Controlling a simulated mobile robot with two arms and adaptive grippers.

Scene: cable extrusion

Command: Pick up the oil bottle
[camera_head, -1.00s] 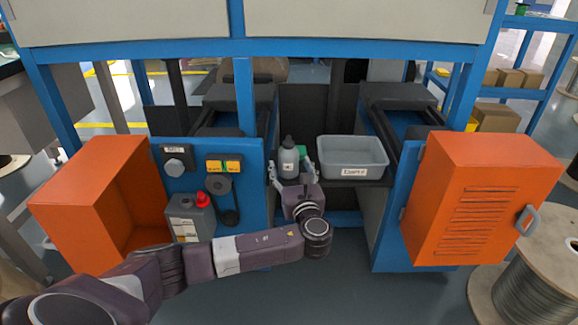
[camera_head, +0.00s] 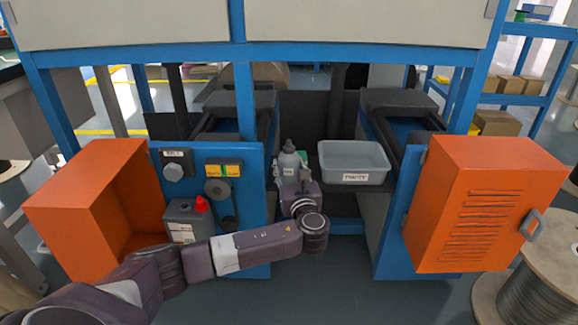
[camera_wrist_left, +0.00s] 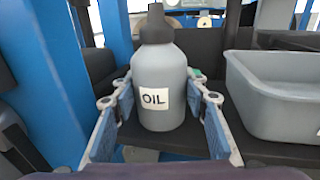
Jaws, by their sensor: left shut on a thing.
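The oil bottle (camera_head: 289,160) is a grey bottle with a dark cap, upright at the middle of the machine. In the left wrist view the bottle (camera_wrist_left: 158,80) shows its white OIL label facing me. My left gripper (camera_head: 290,172) reaches it from the front. In the left wrist view, the blue-padded fingers of the left gripper (camera_wrist_left: 162,100) stand on both sides of the bottle, shut on it. The bottle's base is low between the fingers, and I cannot tell whether it touches the shelf. My right gripper is not in view.
A grey tray labelled EMPTY (camera_head: 352,176) stands just right of the bottle. Open orange cabinets (camera_head: 480,200) flank the opening. A blue post (camera_head: 245,100) rises left of the bottle.

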